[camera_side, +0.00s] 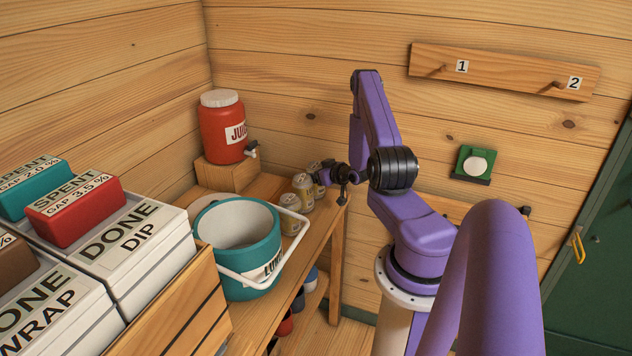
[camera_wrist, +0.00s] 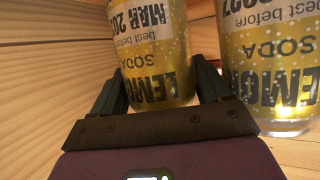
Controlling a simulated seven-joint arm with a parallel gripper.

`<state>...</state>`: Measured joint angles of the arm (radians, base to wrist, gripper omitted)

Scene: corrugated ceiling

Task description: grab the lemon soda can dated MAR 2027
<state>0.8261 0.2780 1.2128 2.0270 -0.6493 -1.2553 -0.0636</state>
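In the wrist view, a yellow lemon soda can (camera_wrist: 155,55) with white dots stands between the two fingers of my gripper (camera_wrist: 160,93). Its print appears upside down and reads LEMON SODA, best before MAR and a year starting 202; the last digit is not clear. The fingers lie on either side of the can, and I cannot tell whether they press on it. A second lemon soda can (camera_wrist: 268,65) stands to the right, its year reading 2027 and its month out of view. In the side view, my gripper (camera_side: 324,178) is at the row of cans (camera_side: 302,192) on the wooden shelf.
A teal bucket (camera_side: 236,228) with a white handle stands left of the cans. A red juice dispenser (camera_side: 222,130) sits on a wooden block (camera_side: 228,175) behind. The wooden wall is close behind the cans. A crate of labelled boxes (camera_side: 135,250) is at the left.

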